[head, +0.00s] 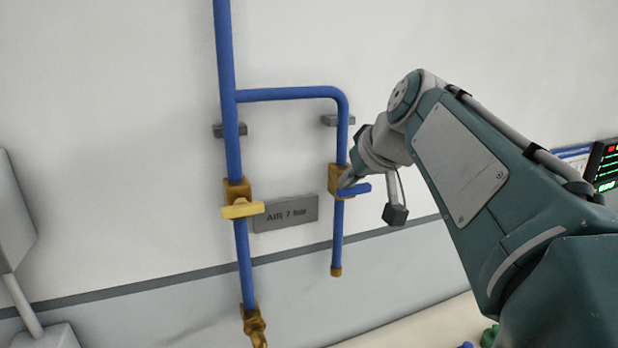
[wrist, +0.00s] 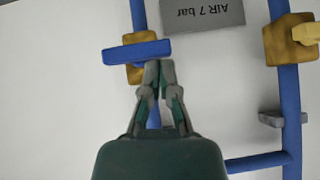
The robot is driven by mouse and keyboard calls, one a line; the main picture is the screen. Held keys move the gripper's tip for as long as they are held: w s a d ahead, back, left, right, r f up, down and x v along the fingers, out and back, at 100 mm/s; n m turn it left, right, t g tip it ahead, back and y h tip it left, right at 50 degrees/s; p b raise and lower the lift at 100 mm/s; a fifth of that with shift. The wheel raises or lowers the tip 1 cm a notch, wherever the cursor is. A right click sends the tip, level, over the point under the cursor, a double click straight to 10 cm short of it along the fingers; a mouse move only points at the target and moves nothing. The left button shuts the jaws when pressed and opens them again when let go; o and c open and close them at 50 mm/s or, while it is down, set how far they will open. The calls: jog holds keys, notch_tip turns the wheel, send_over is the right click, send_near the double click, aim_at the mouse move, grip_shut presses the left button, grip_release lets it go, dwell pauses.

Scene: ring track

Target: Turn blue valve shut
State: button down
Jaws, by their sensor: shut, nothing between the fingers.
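The blue valve handle (head: 354,189) sits crosswise to its blue pipe on a brass valve body (head: 335,180), on the right-hand branch. In the wrist view, which is upside down, the blue handle (wrist: 137,51) also lies across the pipe, with the brass body (wrist: 140,72) partly behind it. My gripper (head: 346,182) is shut and empty, its fingertips right beside the handle. In the wrist view, my gripper's fingertips (wrist: 157,66) are together close to the handle's edge; I cannot tell whether they touch it.
A yellow valve handle (head: 242,210) sits crosswise on the left pipe (head: 227,90). A grey "AIR 7 bar" plate (head: 286,214) is between the two pipes. Grey brackets (head: 338,120) hold the pipes to the wall. A display panel (head: 606,165) is at the far right.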

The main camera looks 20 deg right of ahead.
jog(key=shift+r, duration=0.1)
jog(key=s+r, duration=0.7)
jog(key=r, duration=0.5)
jog(key=s+a+f+g, duration=0.1)
jog(key=s+a+f, duration=0.1)
jog(key=f, duration=0.9)
jog(key=s+a+f+g, duration=0.1)
jog(key=s+a+f, duration=0.2)
jog(key=f, duration=0.9)
jog(key=s+a+f+g+h, duration=0.1)
jog(key=s+a+f, duration=0.2)
jog(key=f, duration=0.8)
jog(key=shift+s+a+f, duration=0.2)
jog(key=shift+s+f, duration=0.15)
jog(key=shift+s, duration=0.7)
